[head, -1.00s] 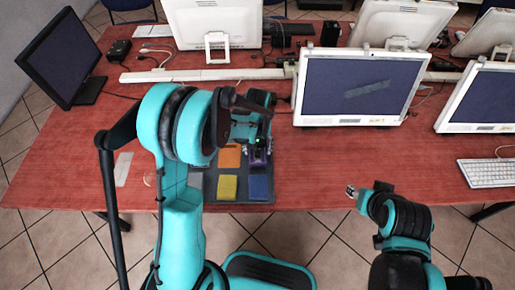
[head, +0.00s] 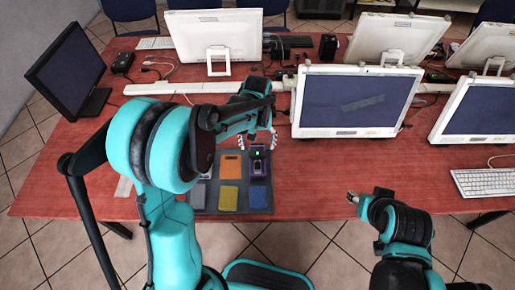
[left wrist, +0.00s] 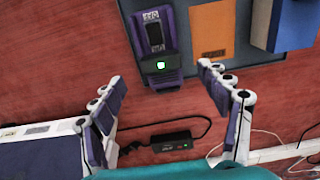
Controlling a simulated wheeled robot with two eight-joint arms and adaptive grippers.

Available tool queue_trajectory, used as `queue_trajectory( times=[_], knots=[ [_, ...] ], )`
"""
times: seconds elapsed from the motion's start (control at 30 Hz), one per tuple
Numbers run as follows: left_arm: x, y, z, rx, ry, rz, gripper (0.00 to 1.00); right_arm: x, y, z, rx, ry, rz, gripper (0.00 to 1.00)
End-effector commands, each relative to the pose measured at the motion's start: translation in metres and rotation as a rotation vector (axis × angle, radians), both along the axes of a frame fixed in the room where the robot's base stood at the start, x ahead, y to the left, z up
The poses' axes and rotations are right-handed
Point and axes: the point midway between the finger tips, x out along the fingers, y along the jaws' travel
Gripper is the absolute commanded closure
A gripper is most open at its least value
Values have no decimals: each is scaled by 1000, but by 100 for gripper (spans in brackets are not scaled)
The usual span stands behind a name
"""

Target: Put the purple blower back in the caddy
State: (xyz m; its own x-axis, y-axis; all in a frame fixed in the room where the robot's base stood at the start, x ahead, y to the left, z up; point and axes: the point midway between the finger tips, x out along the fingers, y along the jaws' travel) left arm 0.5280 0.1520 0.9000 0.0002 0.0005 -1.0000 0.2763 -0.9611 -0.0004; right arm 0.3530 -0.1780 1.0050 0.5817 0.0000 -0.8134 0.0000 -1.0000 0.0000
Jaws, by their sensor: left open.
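The purple blower (head: 258,168), with a green light and a dark label, is at the back right of the dark grey caddy (head: 243,205). In the left wrist view the blower (left wrist: 154,45) lies beside an orange piece, its lit end towards my gripper. My left gripper (head: 257,141) is open, with its fingers spread just behind the blower. In the left wrist view the open fingers (left wrist: 162,82) have nothing between them and stand apart from the blower. My right gripper (head: 352,197) is near the table's front edge, too small to tell its opening.
The caddy also holds orange (head: 231,166), yellow (head: 229,198), blue (head: 258,197) and grey (head: 197,197) pieces; my left arm hides its back left part. A white monitor (head: 355,102) stands right of my left gripper. A black adapter (left wrist: 172,141) and cables lie behind.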

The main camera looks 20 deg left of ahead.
Motion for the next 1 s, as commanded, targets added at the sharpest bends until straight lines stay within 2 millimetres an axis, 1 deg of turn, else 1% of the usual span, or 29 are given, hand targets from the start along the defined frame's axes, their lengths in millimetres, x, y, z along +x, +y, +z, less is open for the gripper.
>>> queue_trajectory(
  times=[0.03, 0.13, 0.27, 0.37, 0.4, 0.5, 0.6, 0.7, 0.8, 0.9, 1.0],
  knots=[
    [0, 0, 7, 0, 0, 0, 25, 0, 0, 3, 0, 0, 0, 60],
    [-1, 0, 14, 0, -4, -1, 25, 0, 0, 5, 0, 0, 0, 60],
    [-13, 3, 33, -2, -44, -19, 25, 0, 0, 5, 0, 0, 0, 60],
    [-32, 6, 57, -2, -113, -50, 25, 0, 0, 4, 0, 0, 0, 60],
    [-43, 8, 67, -1, -147, -64, 25, 0, 0, 4, 0, 0, 0, 60],
    [-69, 13, 89, 5, -237, -105, 25, 0, 0, 4, 0, 0, 0, 60],
    [-96, 17, 104, 16, -327, -144, 25, 0, 0, 4, 0, 0, 0, 60],
    [-123, 20, 112, 32, -414, -183, 25, 0, 0, 4, 0, 0, 0, 60],
    [-145, 23, 114, 49, -493, -217, 25, 0, 0, 4, 0, 0, 0, 60],
    [-161, 25, 113, 67, -554, -243, 25, 0, 0, 4, 0, 0, 0, 60],
    [-170, 26, 111, 79, -594, -261, 25, 0, 0, 4, 0, 0, 0, 60]
  ],
)
